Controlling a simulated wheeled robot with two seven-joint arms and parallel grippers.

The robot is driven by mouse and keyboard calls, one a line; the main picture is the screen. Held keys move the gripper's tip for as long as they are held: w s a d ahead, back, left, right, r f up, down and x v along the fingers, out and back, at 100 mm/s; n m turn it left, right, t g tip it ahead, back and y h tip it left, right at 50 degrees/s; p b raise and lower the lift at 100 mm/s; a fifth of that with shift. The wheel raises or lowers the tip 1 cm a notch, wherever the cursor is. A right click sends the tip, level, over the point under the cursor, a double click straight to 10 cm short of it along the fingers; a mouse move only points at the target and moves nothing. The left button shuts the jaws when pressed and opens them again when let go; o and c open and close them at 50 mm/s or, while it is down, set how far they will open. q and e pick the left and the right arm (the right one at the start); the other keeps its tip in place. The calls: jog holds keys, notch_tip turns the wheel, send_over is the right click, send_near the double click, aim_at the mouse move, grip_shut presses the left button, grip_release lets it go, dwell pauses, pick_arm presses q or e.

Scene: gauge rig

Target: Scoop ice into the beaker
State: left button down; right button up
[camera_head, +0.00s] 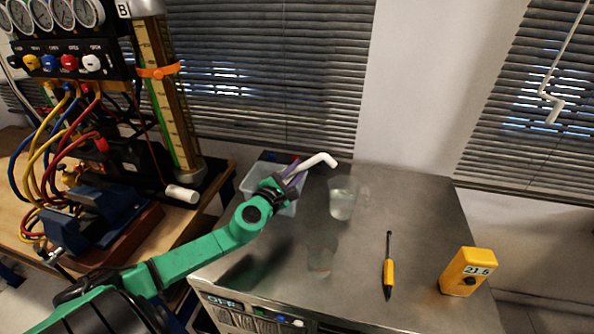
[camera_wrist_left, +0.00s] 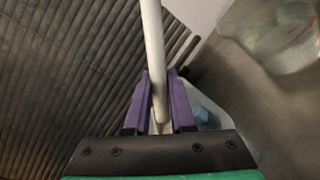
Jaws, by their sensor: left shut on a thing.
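My left gripper (camera_head: 292,176) is shut on a white rod-like tool (camera_head: 318,160), whose free end bends. In the left wrist view the white rod (camera_wrist_left: 153,60) runs up from between the purple fingers (camera_wrist_left: 160,108). No scoop bowl can be made out. A clear beaker (camera_head: 343,203) with pale contents stands on the steel top, right of the gripper. My right gripper is out of view.
The steel top (camera_head: 420,225) also bears a yellow-handled screwdriver (camera_head: 389,270) and a yellow meter (camera_head: 467,271) at the right. A gauge rig (camera_head: 90,150) with hoses stands on the wooden bench at left. Window blinds (camera_head: 270,80) rise behind.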

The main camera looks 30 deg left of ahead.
pick_arm(q)
jog(key=shift+r, duration=0.1)
jog(key=shift+m, duration=0.3)
jog(key=r+p, duration=0.1)
jog(key=r, duration=0.1)
jog(key=r+p, duration=0.1)
jog(key=r, duration=0.1)
jog(key=r+p, duration=0.2)
jog(key=shift+w+d+r, duration=0.15)
jog(key=shift+d, duration=0.1)
jog(key=shift+r+p, duration=0.35)
jog(key=r+m+p, duration=0.1)
jog(key=p, duration=0.2)
jog(key=d+r+m+p, duration=0.1)
jog(key=r+p, duration=0.1)
jog(key=p, duration=0.1)
jog(key=r+p, duration=0.1)
jog(key=p, duration=0.1)
jog(key=shift+w+d+r+m+g+p, duration=0.2)
jog(key=shift+d+m+g+p, duration=0.1)
jog(key=shift+m+g+p, duration=0.1)
jog(key=shift+f, duration=0.2)
